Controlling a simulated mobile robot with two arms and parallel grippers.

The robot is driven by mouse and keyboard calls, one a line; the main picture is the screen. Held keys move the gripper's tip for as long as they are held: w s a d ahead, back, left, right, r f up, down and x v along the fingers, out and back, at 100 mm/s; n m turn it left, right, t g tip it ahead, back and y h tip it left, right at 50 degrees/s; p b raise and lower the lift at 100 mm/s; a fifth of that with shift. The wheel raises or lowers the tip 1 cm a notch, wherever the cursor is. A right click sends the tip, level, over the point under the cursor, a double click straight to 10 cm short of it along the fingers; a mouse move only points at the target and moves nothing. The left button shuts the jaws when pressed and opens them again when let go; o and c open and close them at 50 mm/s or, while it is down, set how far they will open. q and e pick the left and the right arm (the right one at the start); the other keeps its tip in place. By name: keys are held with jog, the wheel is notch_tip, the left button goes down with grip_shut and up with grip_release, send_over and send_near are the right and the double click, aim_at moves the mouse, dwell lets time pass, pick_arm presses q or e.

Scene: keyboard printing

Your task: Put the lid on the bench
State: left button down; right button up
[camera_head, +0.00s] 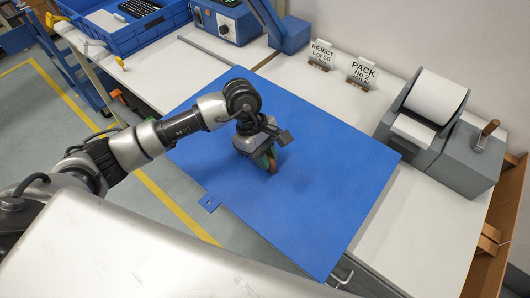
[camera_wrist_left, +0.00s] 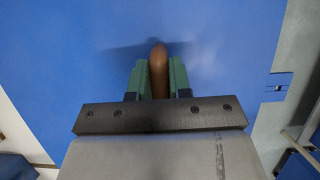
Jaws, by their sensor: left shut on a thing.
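The lid looks to be the large flat blue panel (camera_head: 330,180), with a small holed tab on its left edge. It lies over the white bench (camera_head: 420,235) and juts past its front edge; I cannot tell whether it touches the bench top. My left gripper (camera_head: 270,160) points down at the panel's middle. Its green fingers are shut on a brown rounded handle (camera_wrist_left: 158,70), seen in the left wrist view against the blue panel (camera_wrist_left: 220,40). How the handle joins the panel is hidden. My right gripper is not in view.
A grey printer (camera_head: 435,110) with a white roll and a crank box (camera_head: 470,155) stand at right. PACK (camera_head: 362,74) and REJECT (camera_head: 320,54) signs stand at the back. A blue crate (camera_head: 125,38) and a blue device (camera_head: 228,20) stand at the far left end.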

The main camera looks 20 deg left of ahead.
aim_at(265, 171)
pick_arm(q)
jog(key=shift+f, duration=0.45)
notch_tip(265, 171, down, 3)
jog(key=shift+r+b, duration=0.2)
jog(key=shift+b, duration=0.8)
jog(key=shift+f+b, duration=0.85)
jog(key=shift+b, duration=0.25)
jog(key=shift+f, duration=0.15)
jog(key=shift+f+b, duration=0.1)
jog(key=shift+b, duration=0.25)
jog(key=shift+f+b, duration=0.25)
jog(key=shift+b, duration=0.1)
jog(key=c, duration=1)
grip_release()
jog(key=shift+o, duration=0.2)
jog(key=shift+f, duration=0.1)
